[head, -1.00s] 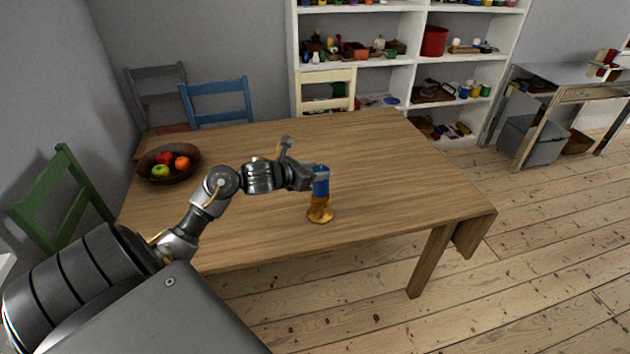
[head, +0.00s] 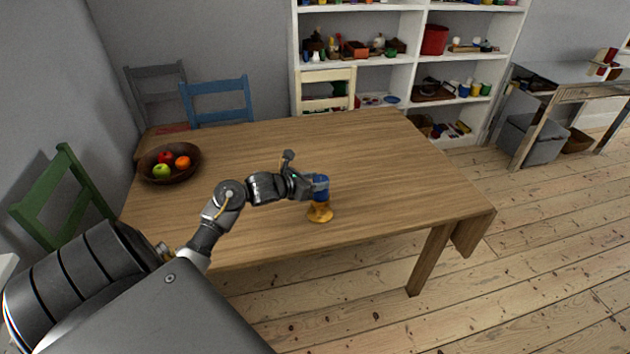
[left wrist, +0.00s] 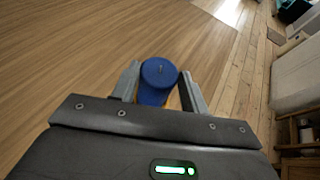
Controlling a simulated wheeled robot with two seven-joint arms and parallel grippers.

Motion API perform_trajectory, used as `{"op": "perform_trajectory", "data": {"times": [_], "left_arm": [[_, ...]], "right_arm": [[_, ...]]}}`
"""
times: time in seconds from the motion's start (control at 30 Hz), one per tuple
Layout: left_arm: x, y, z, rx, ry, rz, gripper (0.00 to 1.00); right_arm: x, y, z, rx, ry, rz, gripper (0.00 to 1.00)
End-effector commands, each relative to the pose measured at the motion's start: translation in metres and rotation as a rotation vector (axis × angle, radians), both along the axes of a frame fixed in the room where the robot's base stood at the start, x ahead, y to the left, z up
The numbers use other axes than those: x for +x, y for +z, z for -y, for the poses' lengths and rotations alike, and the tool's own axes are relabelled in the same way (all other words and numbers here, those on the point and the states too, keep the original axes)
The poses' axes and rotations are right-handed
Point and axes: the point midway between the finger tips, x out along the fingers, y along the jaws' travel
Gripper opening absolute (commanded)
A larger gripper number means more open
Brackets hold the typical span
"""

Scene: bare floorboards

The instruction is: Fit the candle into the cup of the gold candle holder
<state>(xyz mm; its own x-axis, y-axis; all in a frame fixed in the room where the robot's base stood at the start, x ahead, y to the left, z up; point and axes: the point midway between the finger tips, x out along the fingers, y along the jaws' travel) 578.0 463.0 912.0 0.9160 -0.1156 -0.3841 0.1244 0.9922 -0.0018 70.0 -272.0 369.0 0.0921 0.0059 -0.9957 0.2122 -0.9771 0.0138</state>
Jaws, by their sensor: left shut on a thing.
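The blue candle (head: 320,190) stands upright between the fingers of my left gripper (head: 316,181), which is shut on it. In the left wrist view the round top of the candle (left wrist: 158,71), with a short wick, shows between the two fingers. The gold candle holder (head: 320,214) stands on the table directly under the candle. The candle's lower end meets or overlaps the top of the holder in the head view; I cannot tell how deep it sits in the cup. In the left wrist view the candle and gripper hide nearly all of the holder. My right gripper is not in view.
The wooden table (head: 400,170) is clear around the holder. A dark bowl of fruit (head: 150,176) stands at its left end. A green chair (head: 62,195), a blue chair (head: 218,100) and a cream chair (head: 326,92) stand around it. White shelves (head: 415,60) stand behind.

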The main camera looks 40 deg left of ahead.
Motion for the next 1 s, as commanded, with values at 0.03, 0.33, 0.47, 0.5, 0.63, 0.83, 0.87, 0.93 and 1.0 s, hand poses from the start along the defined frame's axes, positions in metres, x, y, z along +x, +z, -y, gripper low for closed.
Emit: {"op": "perform_trajectory", "data": {"times": [0.03, 0.33, 0.47, 0.5, 0.63, 0.83, 0.87, 0.93, 1.0], "left_arm": [[0.000, -0.001, 0.000, 0.000, 0.000, 0.000, 0.47], [0.000, 0.000, 0.000, 0.000, 0.000, 0.000, 0.66], [0.000, 0.001, 0.000, -0.001, 0.000, 0.000, 0.66], [0.000, 0.002, 0.000, -0.001, 0.000, 0.000, 0.66], [-0.011, 0.005, -0.002, 0.004, 0.001, -0.001, 0.66], [-0.049, 0.020, -0.007, 0.007, -0.002, -0.001, 0.66], [-0.056, 0.023, -0.007, 0.008, -0.003, -0.001, 0.66], [-0.069, 0.028, -0.009, 0.005, -0.001, -0.001, 0.66], [-0.081, 0.033, -0.010, 0.006, -0.002, -0.002, 0.66]], "right_arm": [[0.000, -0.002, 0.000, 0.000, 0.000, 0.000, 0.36], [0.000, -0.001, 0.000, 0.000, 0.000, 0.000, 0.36], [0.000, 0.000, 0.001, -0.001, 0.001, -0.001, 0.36], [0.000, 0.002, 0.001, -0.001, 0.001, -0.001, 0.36], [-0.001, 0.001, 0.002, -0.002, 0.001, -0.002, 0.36], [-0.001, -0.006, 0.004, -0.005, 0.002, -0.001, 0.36], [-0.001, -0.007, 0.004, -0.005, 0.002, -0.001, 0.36], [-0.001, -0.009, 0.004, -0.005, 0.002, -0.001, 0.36], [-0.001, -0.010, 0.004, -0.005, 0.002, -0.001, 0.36]]}}
